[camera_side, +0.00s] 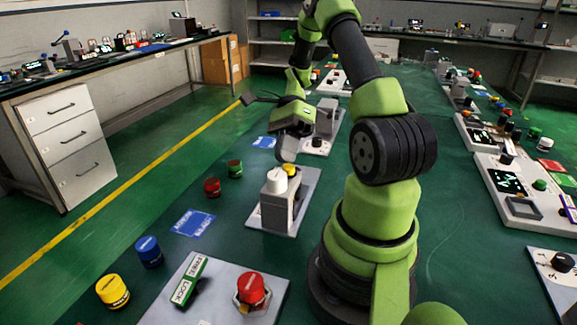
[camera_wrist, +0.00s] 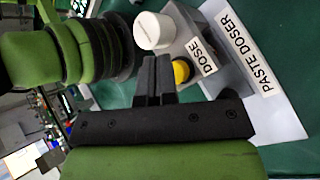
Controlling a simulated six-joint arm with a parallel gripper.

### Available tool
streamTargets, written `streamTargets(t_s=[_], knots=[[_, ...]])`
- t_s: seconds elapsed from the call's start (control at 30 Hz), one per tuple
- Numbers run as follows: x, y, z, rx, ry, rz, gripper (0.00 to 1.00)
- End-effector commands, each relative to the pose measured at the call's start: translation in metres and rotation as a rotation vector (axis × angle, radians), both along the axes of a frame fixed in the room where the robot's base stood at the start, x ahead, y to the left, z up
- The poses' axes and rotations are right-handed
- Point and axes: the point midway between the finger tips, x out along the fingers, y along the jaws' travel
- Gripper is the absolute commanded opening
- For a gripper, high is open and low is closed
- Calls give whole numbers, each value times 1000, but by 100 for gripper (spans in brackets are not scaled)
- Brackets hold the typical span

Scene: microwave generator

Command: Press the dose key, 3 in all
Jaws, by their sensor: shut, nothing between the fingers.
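The dose key is a round yellow button (camera_wrist: 181,71) beside the DOSE label on the grey paste doser (camera_wrist: 207,62). In the side view the yellow key (camera_side: 290,169) shows just behind the doser's white cap (camera_side: 277,180). The white cap (camera_wrist: 153,30) also shows in the wrist view. My gripper (camera_side: 287,157) is above the doser, close over the key. In the wrist view my gripper (camera_wrist: 157,60) is shut and empty, its black fingertips just left of the yellow key. They partly cover the doser. I cannot tell whether they touch the key.
The doser stands on a pale plate (camera_side: 306,196) on the green bench. Red (camera_side: 212,187), green (camera_side: 235,168), blue (camera_side: 149,251) and yellow (camera_side: 112,291) pieces stand at the left.

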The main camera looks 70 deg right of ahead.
Motion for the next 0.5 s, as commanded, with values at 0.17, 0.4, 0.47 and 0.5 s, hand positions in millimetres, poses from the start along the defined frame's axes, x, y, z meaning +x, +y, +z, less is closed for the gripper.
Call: streamTargets(t_s=[0.17, 0.4, 0.47, 0.5], knots=[[0, 0, -2, 1, 0, -1, 0], [0, 0, -5, 0, 0, 0, 0], [0, 0, -6, 0, 0, 0, 0], [0, 0, -6, 0, 0, 0, 0]])
